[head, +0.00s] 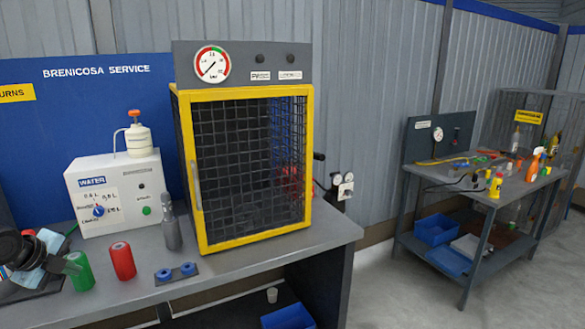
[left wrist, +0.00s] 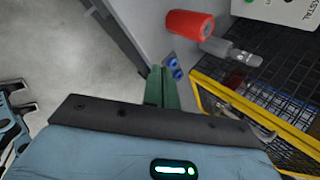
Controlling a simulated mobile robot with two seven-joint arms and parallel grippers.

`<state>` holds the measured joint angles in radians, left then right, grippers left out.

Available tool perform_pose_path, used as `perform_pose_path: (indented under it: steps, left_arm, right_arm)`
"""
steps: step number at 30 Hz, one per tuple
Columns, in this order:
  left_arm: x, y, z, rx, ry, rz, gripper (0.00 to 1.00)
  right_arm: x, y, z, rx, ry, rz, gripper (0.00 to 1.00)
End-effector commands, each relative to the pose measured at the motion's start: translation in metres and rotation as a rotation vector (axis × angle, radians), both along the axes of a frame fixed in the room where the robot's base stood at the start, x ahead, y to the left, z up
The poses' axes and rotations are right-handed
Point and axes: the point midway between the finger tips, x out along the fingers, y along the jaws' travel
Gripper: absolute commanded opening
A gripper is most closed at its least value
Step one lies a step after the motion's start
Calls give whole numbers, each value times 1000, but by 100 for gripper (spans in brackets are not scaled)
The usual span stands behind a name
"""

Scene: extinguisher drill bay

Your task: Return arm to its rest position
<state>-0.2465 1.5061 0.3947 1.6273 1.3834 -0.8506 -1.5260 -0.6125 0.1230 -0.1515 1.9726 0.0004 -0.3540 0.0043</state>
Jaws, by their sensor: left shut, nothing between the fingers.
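Most of the left arm is out of the head view.
The bench (head: 225,262) carries a grey bottle (head: 171,228), a holder with blue rings (head: 176,273), a white water box (head: 118,190) and a yellow-framed cage (head: 250,243). A blue bin (head: 288,317) is below. A second bench (head: 455,180) stands right, with clear floor between.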

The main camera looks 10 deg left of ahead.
Motion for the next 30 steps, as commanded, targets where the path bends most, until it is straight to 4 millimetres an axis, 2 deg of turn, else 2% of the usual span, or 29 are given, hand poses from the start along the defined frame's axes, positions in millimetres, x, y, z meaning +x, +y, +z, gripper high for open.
perform_pose_path:
  steps: [1,6,9,11,15,17,18,22,26,27,30]
  left_arm:
    - [-17,0,-40,-47,15,56,0]
    - [-69,-18,-146,-178,42,235,0]
    - [-102,-41,-202,-261,52,332,0]
    - [-123,-59,-232,-312,57,388,0]
    - [-168,-112,-290,-440,60,514,0]
    - [-186,-138,-310,-498,58,566,0]
    - [-198,-158,-322,-541,57,600,0]
    - [-231,-223,-348,-679,48,712,0]
    - [-256,-292,-359,-828,30,823,0]
    - [-262,-312,-360,-875,22,856,0]
    - [-272,-357,-356,-980,5,929,0]
  right_arm:
    - [0,0,0,2,-1,-1,36]
    - [1,2,1,6,-2,-7,36]
    - [1,3,1,7,-1,-9,36]
    - [1,3,1,7,-1,-9,36]
    - [1,2,1,7,-2,-8,36]
    - [1,2,1,7,-2,-8,36]
    - [1,2,1,7,-2,-8,36]
    - [1,2,2,5,-2,-6,36]
    - [0,0,1,1,-2,-2,36]
    - [0,0,1,0,-2,-1,36]
    - [0,-1,1,-3,-3,2,36]
